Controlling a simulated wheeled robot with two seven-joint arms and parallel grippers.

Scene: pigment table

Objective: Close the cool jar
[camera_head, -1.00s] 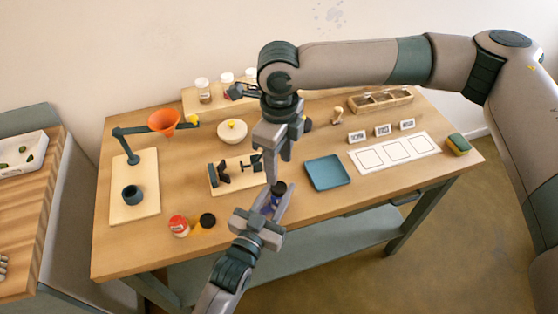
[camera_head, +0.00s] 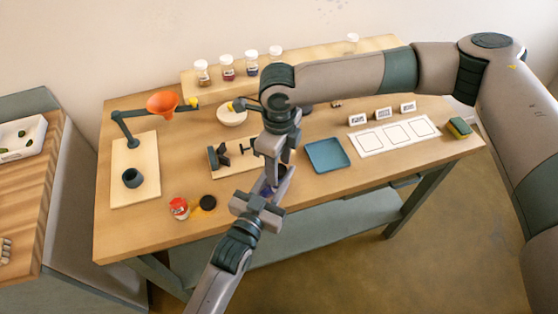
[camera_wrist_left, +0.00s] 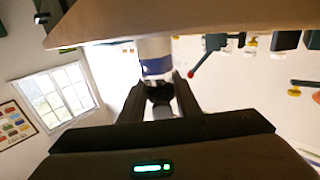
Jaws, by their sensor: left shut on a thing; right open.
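The cool jar (camera_head: 267,190), with a blue band, is between the fingers of my left gripper (camera_head: 271,187). It is held in front of the wooden stand at the table's front edge. In the left wrist view the jar (camera_wrist_left: 156,64) shows pale with a blue band between the fingertips (camera_wrist_left: 160,84). My right gripper (camera_head: 271,172) points down, open, right at the jar's top. It hides that top, so I cannot tell how a lid sits there or whether the fingers touch it.
A red jar (camera_head: 179,208) and a dark round lid (camera_head: 208,201) are at the front left. A wooden stand (camera_head: 222,178) is behind the grippers. A blue tray (camera_head: 327,155) and white mat (camera_head: 394,135) lie right.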

